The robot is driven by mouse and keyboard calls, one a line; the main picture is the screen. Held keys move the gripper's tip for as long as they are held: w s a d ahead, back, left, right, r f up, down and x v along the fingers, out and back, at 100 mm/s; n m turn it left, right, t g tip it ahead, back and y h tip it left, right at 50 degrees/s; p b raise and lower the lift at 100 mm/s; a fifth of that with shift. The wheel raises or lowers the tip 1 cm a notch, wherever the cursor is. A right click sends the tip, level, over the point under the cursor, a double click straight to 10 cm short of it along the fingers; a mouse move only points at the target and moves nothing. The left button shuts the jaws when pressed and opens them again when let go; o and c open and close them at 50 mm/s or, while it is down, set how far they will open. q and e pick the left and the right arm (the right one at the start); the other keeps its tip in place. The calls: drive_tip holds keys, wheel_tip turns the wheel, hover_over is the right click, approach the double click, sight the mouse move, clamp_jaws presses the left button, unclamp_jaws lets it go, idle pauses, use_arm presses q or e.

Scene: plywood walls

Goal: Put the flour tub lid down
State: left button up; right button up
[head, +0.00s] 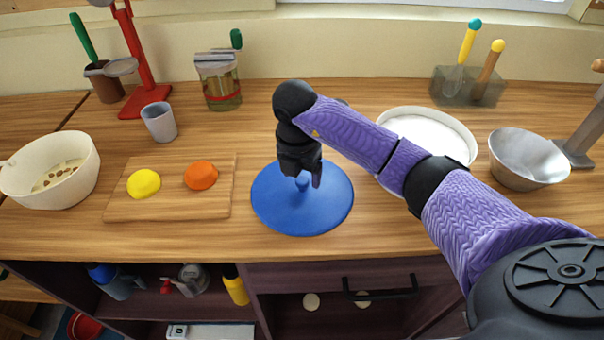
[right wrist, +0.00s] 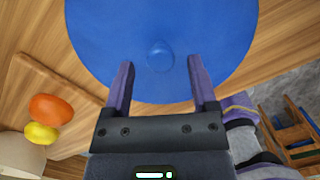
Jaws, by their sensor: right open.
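The flour tub lid is a round blue disc (head: 275,210) with a small knob, lying flat on the wooden counter; it also shows in the right wrist view (right wrist: 105,40). My right gripper (head: 309,183) is above the lid, pointing down, with its fingers apart. In the right wrist view the open fingers (right wrist: 160,85) stand on either side of the line to the knob (right wrist: 160,56), with nothing held between them. The white flour tub (head: 453,138) stands open behind my right arm, partly hidden by it. My left gripper is not in view.
A cutting board (head: 170,207) with a yellow piece (head: 144,183) and an orange piece (head: 201,175) lies left of the lid. A metal bowl (head: 528,160) stands right of the tub. A grey cup (head: 159,122) and glass jar (head: 219,85) stand behind the board.

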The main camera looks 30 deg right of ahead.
sight(298, 195)
wheel_tip(298, 195, up, 11)
drive_tip(key=a+p, duration=0.1)
drive_tip(key=p, duration=0.1)
drive_tip(key=shift+s+p, duration=0.35)
drive_tip(key=shift+a+f, duration=0.1)
drive_tip(key=shift+f, duration=0.05)
